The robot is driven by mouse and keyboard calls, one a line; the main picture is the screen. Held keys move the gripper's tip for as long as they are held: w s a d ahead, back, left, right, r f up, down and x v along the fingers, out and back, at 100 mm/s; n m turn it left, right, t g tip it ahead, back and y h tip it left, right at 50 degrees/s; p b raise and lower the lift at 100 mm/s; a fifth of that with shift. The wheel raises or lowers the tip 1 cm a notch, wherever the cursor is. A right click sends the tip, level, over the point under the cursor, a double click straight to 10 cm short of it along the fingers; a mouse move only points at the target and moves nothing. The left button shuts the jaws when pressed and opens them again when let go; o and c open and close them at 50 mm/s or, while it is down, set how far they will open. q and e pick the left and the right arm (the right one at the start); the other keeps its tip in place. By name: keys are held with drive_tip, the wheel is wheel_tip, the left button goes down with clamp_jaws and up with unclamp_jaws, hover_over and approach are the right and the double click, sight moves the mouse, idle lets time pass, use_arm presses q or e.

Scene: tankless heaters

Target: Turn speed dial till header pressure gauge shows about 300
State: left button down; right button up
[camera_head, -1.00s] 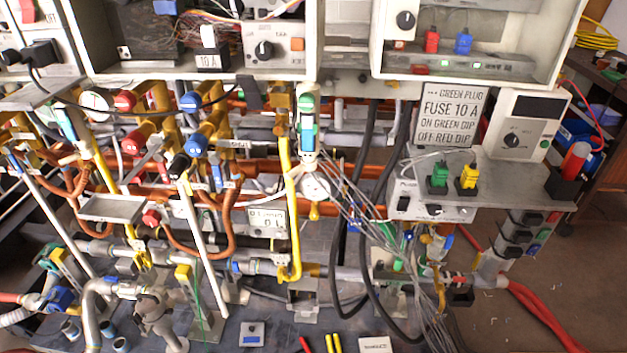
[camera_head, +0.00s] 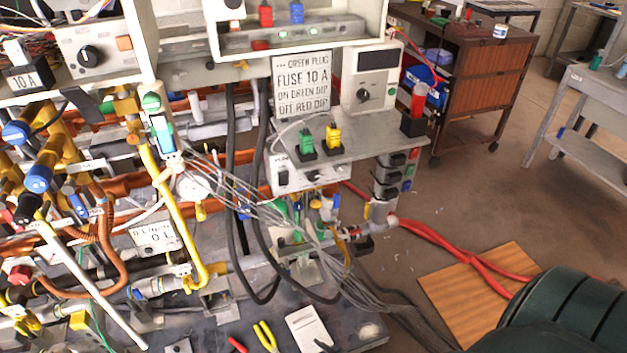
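Neither of my grippers shows in the head view. A white control box (camera_head: 349,74) with a dark blank display (camera_head: 377,59) and a black dial (camera_head: 363,95) stands right of the fuse sign. A smaller grey-white box (camera_head: 284,181) under the shelf has a black switch and a dark knob (camera_head: 313,177). A round white gauge-like part (camera_head: 193,185) sits on the pipes, its face too small to read. Another black dial (camera_head: 89,56) is in the upper left panel. I cannot tell which dial is the speed dial or which part is the header pressure gauge.
A grey shelf (camera_head: 365,145) holds green and yellow plugs. Grey cables and red hoses (camera_head: 436,238) run to the floor. A dark green ribbed object (camera_head: 575,315) fills the lower right corner. A brown cabinet (camera_head: 490,70) and grey table (camera_head: 590,100) stand behind open floor.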

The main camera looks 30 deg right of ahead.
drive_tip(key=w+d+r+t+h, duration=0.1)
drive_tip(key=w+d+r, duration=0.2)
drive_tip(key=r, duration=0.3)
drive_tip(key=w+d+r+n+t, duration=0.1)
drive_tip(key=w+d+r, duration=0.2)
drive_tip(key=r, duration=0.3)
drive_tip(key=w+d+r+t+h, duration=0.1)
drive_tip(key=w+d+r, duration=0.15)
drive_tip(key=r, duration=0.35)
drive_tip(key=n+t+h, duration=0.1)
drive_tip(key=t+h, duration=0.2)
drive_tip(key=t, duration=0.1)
approach(314, 177)
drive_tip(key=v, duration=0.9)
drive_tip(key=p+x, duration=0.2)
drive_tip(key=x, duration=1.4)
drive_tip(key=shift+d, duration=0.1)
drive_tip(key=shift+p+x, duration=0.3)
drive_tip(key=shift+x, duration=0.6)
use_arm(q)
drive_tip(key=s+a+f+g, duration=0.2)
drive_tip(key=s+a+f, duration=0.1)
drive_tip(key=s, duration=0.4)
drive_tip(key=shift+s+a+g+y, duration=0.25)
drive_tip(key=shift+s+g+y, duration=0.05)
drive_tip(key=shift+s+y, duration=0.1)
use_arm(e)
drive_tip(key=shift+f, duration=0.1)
